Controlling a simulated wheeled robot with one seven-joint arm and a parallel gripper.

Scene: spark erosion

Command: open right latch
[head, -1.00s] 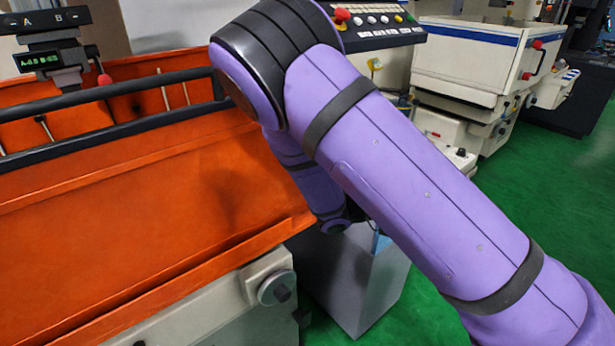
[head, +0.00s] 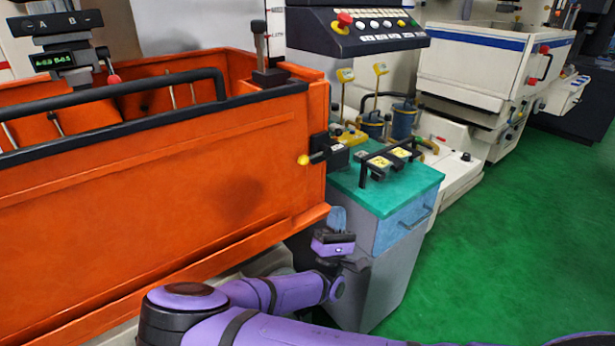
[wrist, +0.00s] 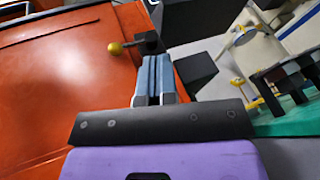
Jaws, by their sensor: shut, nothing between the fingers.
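The right latch (head: 334,150) is a black block with a short lever ending in a yellow knob (head: 303,160). It is mounted at the right end of the orange tank (head: 140,215). In the wrist view the latch (wrist: 149,42) and its yellow knob (wrist: 115,48) show just beyond the fingers, up and to the left. My gripper (head: 337,213) points upward, below the latch and apart from it in the head view. Its blue fingers (wrist: 155,62) are shut together with nothing between them.
A cabinet with a green top (head: 400,190) stands right of the tank, carrying a black rail and yellow-topped fittings. A control panel (head: 365,30) with a red button hangs above. A black rail (head: 120,120) runs along the tank's front. Green floor (head: 510,240) at the right is clear.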

